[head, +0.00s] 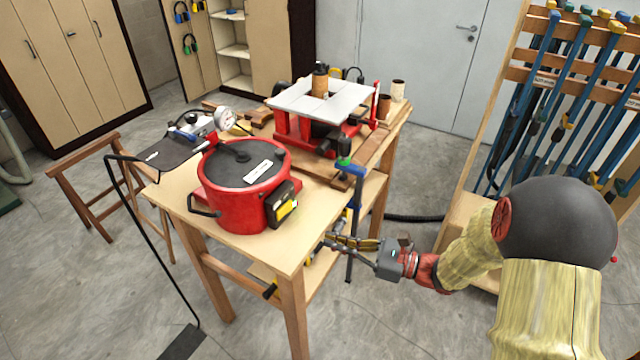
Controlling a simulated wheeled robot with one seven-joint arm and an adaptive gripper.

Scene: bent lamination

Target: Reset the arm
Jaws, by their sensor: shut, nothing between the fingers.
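My arm comes in from the right edge of the head view, in a yellowish sleeve with a dark round joint. My gripper (328,240) is at its end, beside the right front edge of the wooden workbench (262,250), at about the height of the bench top or a little below. Its fingers point left and hold nothing. A blue and black clamp (354,215) stands upright by the bench edge, close to the gripper. I cannot tell whether the gripper touches it.
A red pot (228,205) with a dark lid sits on the bench. A red machine with a pale top (320,100) stands behind it. A rack of blue clamps (560,90) is at the right. A wooden trestle (85,185) stands left.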

